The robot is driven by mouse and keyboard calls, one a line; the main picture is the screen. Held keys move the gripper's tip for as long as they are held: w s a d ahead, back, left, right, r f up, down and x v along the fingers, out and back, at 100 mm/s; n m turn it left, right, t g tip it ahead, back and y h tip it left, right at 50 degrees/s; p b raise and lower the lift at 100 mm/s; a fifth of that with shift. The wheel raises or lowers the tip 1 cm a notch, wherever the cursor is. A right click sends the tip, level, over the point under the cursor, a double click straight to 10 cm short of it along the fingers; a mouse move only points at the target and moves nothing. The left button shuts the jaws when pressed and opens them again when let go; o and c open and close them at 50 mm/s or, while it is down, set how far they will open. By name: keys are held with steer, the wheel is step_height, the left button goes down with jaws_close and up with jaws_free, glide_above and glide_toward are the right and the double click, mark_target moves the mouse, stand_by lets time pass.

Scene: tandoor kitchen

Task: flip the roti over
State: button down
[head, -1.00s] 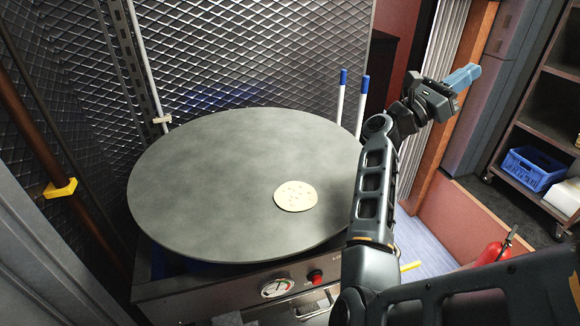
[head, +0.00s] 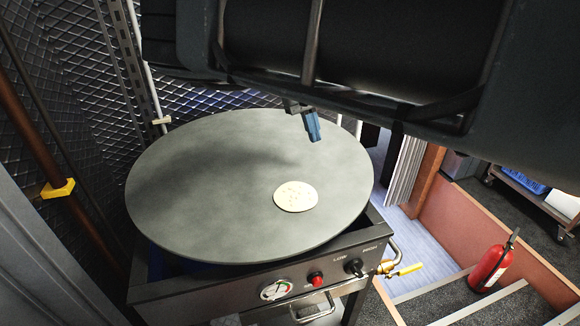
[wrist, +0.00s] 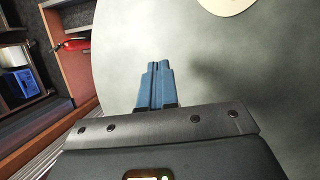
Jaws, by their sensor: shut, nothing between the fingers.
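In the wrist view the roti (wrist: 226,3) is cut off by the top edge. My gripper (head: 316,136) has blue fingers and is above the griddle, behind and slightly right of the roti in the head view, apart from it. In the wrist view my gripper (wrist: 157,66) has its two blue fingers together with nothing between them. My arm covers the top of the head view.
The stove body (head: 250,292) under the griddle has a gauge, red button and knob in front. A yellow-handled valve (head: 400,269) sticks out at its right. A red fire extinguisher (head: 490,265) stands by steps at right. The rest of the griddle is clear.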

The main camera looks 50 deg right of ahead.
mark_target(291, 180)
steer(key=w+a+r+t+y, duration=0.2)
steer(key=w+a+r, duration=0.1)
steer(key=w+a, duration=0.25)
steer(key=shift+m, duration=0.3)
steer(key=x, duration=0.2)
steer(key=p+x, duration=0.1)
steer(key=x, duration=0.2)
steer(key=d+x, duration=0.1)
steer(key=x, duration=0.2)
steer(key=shift+f+p, duration=0.25)
steer(key=shift+p, duration=0.1)
steer(key=shift+s+a+f+p, duration=0.15)
steer(key=shift+s+a+p, duration=0.25)
steer(key=shift+s, duration=0.15)
steer(key=shift+s+a+f+p, duration=0.25)
steer(key=shift+s+a, duration=0.15)
steer(key=shift+s, duration=0.2)
steer(key=shift+s+a+f, duration=0.1)
steer(key=shift+s+a, duration=0.25)
steer(key=shift+s, duration=0.25)
